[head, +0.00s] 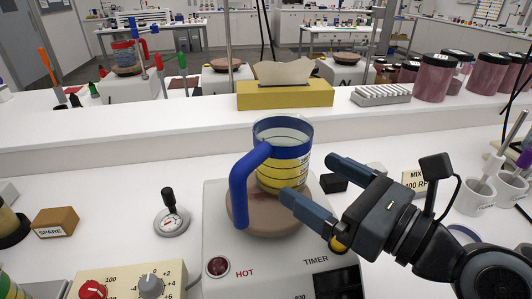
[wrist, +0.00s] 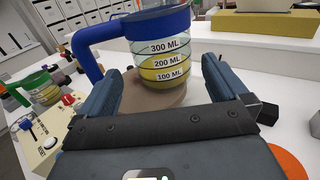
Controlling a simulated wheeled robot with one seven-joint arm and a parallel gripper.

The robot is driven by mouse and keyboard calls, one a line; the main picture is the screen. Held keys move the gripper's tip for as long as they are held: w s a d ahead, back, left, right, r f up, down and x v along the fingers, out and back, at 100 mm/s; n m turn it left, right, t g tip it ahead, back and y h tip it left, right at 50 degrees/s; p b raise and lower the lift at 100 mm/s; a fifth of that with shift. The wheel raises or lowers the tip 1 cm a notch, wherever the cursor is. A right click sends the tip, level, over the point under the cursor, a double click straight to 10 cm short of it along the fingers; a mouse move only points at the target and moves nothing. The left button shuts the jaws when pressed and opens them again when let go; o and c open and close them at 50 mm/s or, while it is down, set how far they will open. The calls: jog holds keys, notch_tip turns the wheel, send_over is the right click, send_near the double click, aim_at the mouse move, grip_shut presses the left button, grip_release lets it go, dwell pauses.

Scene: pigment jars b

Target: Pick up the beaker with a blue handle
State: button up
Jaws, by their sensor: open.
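The beaker (head: 284,150) has a blue rim and a thick blue handle (head: 239,187), and holds yellow liquid. It stands upright on the round brown plate (head: 264,222) of a white hot plate. In the wrist view the beaker (wrist: 162,52) shows its volume marks, and its handle (wrist: 90,62) reaches out to the left. My gripper (head: 312,182) is open and empty, just right of and in front of the beaker. In the wrist view the fingers (wrist: 158,82) lie either side of the beaker's lower part, with the beaker a little beyond the tips.
The hot plate's front (head: 230,255) has a red lamp. A dial gauge (head: 172,220) and a brown SPARE block (head: 55,222) stand left. A tissue box (head: 285,95) and pink jars (head: 434,78) stand on the raised shelf behind. White cups (head: 475,196) stand right.

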aim_at(283, 157)
jog(key=x, duration=0.5)
jog(key=p+x, duration=0.1)
jog(key=x, duration=0.1)
jog(key=shift+w+a+r, duration=0.1)
jog(key=shift+w+r, duration=0.15)
jog(key=shift+r, duration=0.05)
